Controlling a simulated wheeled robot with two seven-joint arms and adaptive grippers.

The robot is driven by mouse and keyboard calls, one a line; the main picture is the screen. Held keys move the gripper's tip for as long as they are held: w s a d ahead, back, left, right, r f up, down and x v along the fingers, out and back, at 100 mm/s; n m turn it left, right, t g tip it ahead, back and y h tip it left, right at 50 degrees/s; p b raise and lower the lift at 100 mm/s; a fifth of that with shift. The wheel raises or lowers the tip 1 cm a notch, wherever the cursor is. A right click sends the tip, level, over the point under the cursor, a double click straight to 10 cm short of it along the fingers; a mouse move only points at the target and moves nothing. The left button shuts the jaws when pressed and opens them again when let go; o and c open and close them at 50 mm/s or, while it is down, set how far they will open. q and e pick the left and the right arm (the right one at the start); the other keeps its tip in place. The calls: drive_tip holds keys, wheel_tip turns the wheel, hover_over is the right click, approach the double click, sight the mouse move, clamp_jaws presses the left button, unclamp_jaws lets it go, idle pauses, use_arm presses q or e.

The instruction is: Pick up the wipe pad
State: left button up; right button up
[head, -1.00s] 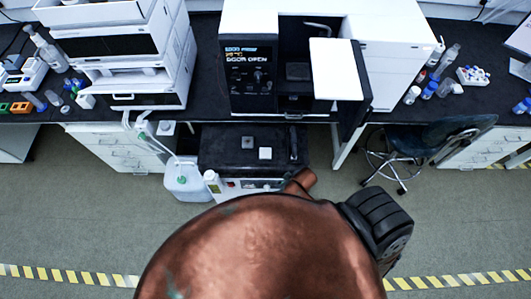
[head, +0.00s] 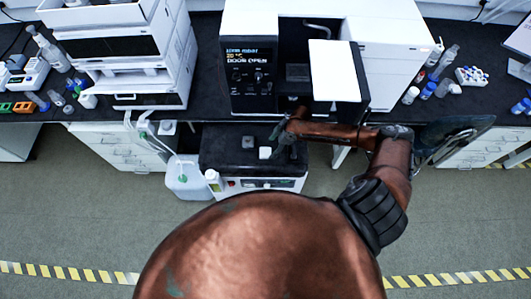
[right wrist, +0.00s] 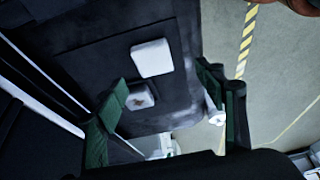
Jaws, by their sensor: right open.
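Two small pads lie on the black top of a low unit. One is plain white (head: 265,153) and the other is greyer (head: 248,142), farther back and left. In the right wrist view the plain white pad (right wrist: 152,58) and the other pad (right wrist: 140,96), which has a brownish mark, lie side by side, apart. I cannot tell for sure which is the wipe pad. My right gripper (head: 284,142) is beside the white pad, on its right. In the right wrist view its green fingers (right wrist: 165,82) are open and empty, with the pads seen between them. My left gripper is not in view.
The low unit (head: 220,168) stands under the bench, below an instrument (head: 248,95) whose white door (head: 334,70) is open. A jug (head: 185,180) with tubing stands left of it. A chair (head: 450,135) is at the right. The floor in front is clear.

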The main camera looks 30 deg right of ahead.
sight(265, 152)
drive_tip(key=x, duration=0.5)
drive_tip(key=w+x, duration=0.1)
drive_tip(key=x, duration=0.1)
drive_tip(key=shift+w+d+f, duration=0.1)
drive_tip(key=shift+d+f, duration=0.15)
drive_tip(key=shift+c, duration=0.2)
drive_tip(key=c, duration=1)
drive_tip(key=shift+r, duration=0.1)
